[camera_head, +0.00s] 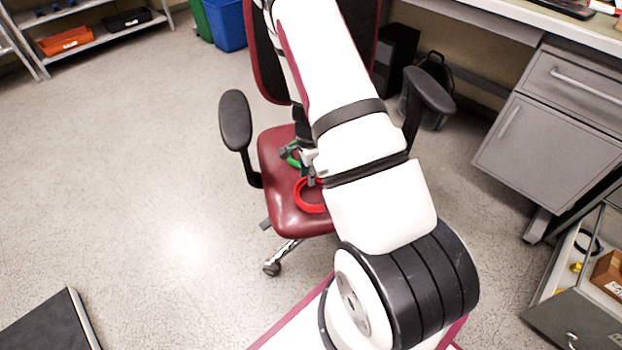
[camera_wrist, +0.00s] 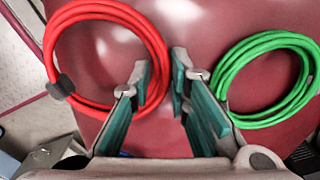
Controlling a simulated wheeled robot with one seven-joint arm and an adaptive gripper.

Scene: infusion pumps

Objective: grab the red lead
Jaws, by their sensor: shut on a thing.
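The red lead (camera_wrist: 155,45) is a coil with a dark tie on its left side, lying on the dark red chair seat. In the wrist view my gripper (camera_wrist: 165,82) is at the right side of this coil, with the strands between its fingertips, shut on it. The red coil also shows in the head view (camera_head: 310,208), on the front part of the seat.
A green coiled lead (camera_wrist: 222,75) lies to the right of the gripper on the same chair seat (camera_head: 285,215). The chair's armrests (camera_head: 235,120) rise on both sides. A desk with a grey cabinet (camera_head: 550,130) stands at right.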

